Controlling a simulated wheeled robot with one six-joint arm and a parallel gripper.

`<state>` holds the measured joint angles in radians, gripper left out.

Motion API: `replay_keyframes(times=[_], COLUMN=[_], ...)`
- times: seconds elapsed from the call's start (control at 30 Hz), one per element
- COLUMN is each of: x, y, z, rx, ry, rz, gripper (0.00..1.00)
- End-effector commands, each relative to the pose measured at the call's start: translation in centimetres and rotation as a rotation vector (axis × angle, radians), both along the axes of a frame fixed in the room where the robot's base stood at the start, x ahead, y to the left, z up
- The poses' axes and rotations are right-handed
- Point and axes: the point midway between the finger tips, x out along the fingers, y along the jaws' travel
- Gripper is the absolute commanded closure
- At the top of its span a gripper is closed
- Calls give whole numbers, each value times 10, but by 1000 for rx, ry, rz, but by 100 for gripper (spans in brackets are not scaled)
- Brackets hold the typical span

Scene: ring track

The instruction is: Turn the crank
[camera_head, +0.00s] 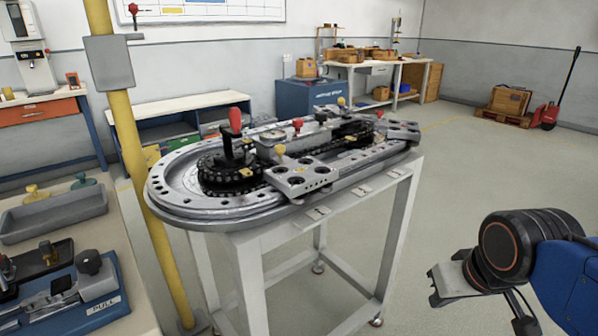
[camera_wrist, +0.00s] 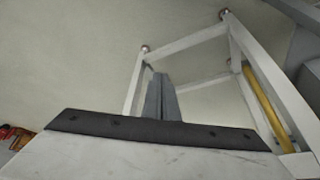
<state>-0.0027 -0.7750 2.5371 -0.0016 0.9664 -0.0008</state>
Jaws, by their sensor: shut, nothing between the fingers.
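The crank (camera_head: 236,122) has an upright red grip and stands at the left end of the oval ring track (camera_head: 165,203), above a black toothed wheel (camera_head: 222,172). The track lies on a white-legged stand (camera_head: 250,285). My gripper (camera_head: 436,288) is at the lower right in the head view, well apart from the track and crank. In the wrist view my gripper's fingers (camera_wrist: 161,98) are together and empty, and the stand's legs (camera_wrist: 133,85) show beyond them. The crank is not in the wrist view.
A yellow post (camera_head: 137,165) rises close to the track's left end. A side table at the left holds a grey tray (camera_head: 55,215) and a blue fixture (camera_head: 95,296). Open floor (camera_head: 480,190) lies right of the stand.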

Motion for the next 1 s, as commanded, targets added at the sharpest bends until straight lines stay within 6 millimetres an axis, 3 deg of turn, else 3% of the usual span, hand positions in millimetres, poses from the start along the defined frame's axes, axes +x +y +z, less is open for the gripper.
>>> replay_keyframes(times=[0.03,0.17,0.27,0.57,0.7,1.0], x=[0,6,19,93,127,184], y=[0,2,9,58,92,179], z=[0,9,30,151,210,319], rx=[0,1,0,2,3,2], ry=[0,-1,0,6,9,15], rz=[0,11,39,214,310,518], gripper=[95,64,62,62,62,62])
